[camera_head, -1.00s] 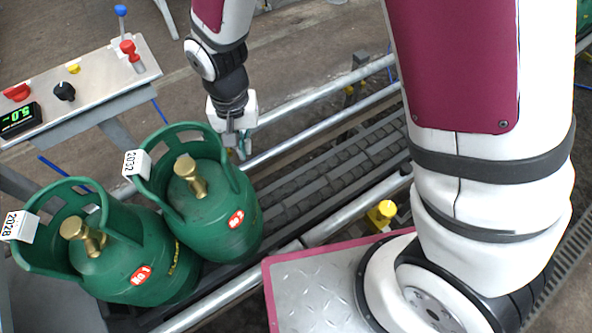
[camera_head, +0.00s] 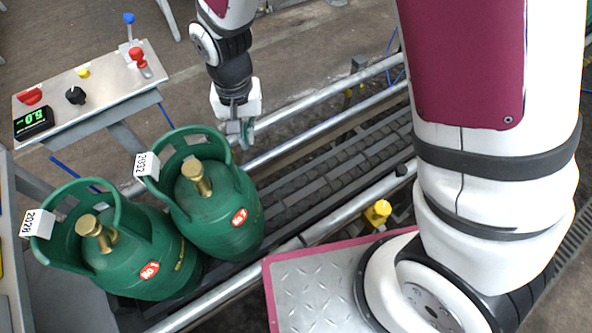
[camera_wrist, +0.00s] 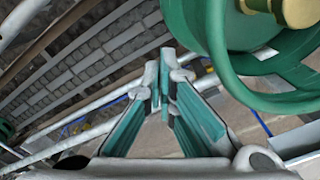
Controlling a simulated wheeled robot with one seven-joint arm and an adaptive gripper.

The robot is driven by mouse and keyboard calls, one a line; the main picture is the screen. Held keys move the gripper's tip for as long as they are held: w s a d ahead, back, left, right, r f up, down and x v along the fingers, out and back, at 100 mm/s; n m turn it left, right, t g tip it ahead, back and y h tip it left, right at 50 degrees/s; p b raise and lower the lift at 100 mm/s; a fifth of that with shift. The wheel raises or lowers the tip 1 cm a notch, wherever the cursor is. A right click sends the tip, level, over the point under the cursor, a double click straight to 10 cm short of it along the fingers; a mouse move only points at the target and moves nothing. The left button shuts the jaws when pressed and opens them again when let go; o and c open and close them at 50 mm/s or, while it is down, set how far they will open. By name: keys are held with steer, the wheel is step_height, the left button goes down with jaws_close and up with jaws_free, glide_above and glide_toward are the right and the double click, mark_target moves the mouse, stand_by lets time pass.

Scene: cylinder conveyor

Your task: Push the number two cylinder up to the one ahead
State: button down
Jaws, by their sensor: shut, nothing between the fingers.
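The number two cylinder (camera_head: 222,215) is green with a brass valve, a collar and a white tag. It stands upright on the conveyor (camera_head: 330,165). The number one cylinder (camera_head: 140,255), also green, stands to its left, and the two bodies touch or nearly touch. My gripper (camera_head: 246,140) is shut and empty, just right of the number two cylinder's collar and a little behind it. In the wrist view the shut fingertips (camera_wrist: 165,75) are beside the green collar (camera_wrist: 225,75). I cannot tell whether they touch it.
A control panel (camera_head: 110,85) with buttons, levers and a green display stands at the left. Metal rails (camera_head: 325,215) run along both sides of the conveyor. The belt right of the cylinders is clear. A yellow fitting (camera_head: 378,212) sits by the near rail.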

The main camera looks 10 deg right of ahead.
step_height(320, 180, up, 7)
steer(key=p, duration=0.4)
steer(key=shift+f, duration=0.2)
stand_by(0.4)
steer(key=s+d+r+t+p, duration=0.1)
steer(key=s+d+r+p, duration=0.15)
steer(key=d+r, duration=0.6)
steer(key=s+d+r+t+p, duration=0.1)
steer(key=s+d+r, duration=0.35)
steer(key=r, duration=0.65)
steer(key=s+d+r+t+p, duration=0.1)
steer(key=s+d+r, duration=0.3)
steer(key=s, duration=0.3)
steer(key=s+d+r+n+t, duration=0.1)
steer(key=s+d+r, duration=0.3)
steer(key=s, duration=0.3)
steer(key=shift+d+p, duration=0.35)
steer(key=shift+d, duration=0.15)
